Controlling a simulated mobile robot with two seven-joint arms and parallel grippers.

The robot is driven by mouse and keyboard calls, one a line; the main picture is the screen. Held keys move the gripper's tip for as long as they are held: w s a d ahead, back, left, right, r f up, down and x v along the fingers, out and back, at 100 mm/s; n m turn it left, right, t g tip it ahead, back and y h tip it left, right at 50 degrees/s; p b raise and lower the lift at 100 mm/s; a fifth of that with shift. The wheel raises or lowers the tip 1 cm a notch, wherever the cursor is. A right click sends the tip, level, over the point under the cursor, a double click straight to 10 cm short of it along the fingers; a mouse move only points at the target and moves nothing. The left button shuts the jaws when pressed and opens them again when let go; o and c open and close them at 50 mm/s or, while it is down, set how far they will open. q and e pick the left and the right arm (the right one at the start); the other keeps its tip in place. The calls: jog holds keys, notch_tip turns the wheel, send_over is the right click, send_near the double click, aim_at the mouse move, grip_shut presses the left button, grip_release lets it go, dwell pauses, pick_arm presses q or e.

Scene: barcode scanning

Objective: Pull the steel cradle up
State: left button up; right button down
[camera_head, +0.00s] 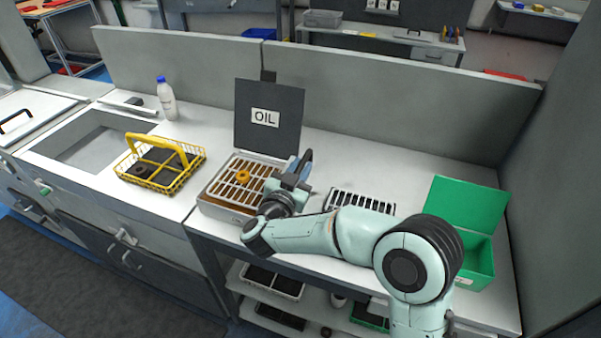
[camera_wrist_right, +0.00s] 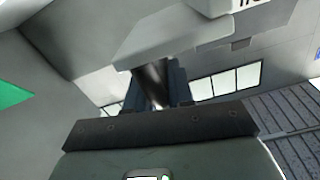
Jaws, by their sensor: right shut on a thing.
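A steel cradle (camera_head: 232,184) with a slatted top sits in a steel tank in front of the upright dark lid marked OIL (camera_head: 265,117). An orange ring-shaped part (camera_head: 243,176) rests on its slats. My right gripper (camera_head: 299,168) is at the right side of the tank, partly hidden by its own wrist. In the right wrist view its fingers (camera_wrist_right: 154,88) are shut on a dark, shiny bar (camera_wrist_right: 153,80), apparently the cradle's handle. The handle's join to the cradle is hidden, and I cannot tell whether the cradle is raised. My left gripper is not in view.
A yellow wire basket (camera_head: 160,167) with dark parts stands left, beside the sink (camera_head: 93,145). A white bottle (camera_head: 167,100) is behind it. A slotted rack (camera_head: 360,201) and an open green box (camera_head: 478,252) are to the right. A grey partition (camera_head: 395,95) runs behind the bench.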

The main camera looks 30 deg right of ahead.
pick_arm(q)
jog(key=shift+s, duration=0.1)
pick_arm(e)
jog(key=shift+a+r+t, duration=0.15)
jog(key=shift+r+t, duration=0.15)
jog(key=shift+r, duration=0.15)
jog(key=c, duration=1.1)
grip_release()
jog(key=shift+w, duration=0.1)
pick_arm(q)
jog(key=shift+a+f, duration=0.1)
pick_arm(e)
jog(key=shift+a+f, duration=0.1)
jog(key=shift+f, duration=0.1)
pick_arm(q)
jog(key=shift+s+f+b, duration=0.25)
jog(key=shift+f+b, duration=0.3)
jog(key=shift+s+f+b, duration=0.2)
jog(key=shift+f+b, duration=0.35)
pick_arm(e)
jog(key=v, duration=1.3)
jog(key=shift+a, duration=0.2)
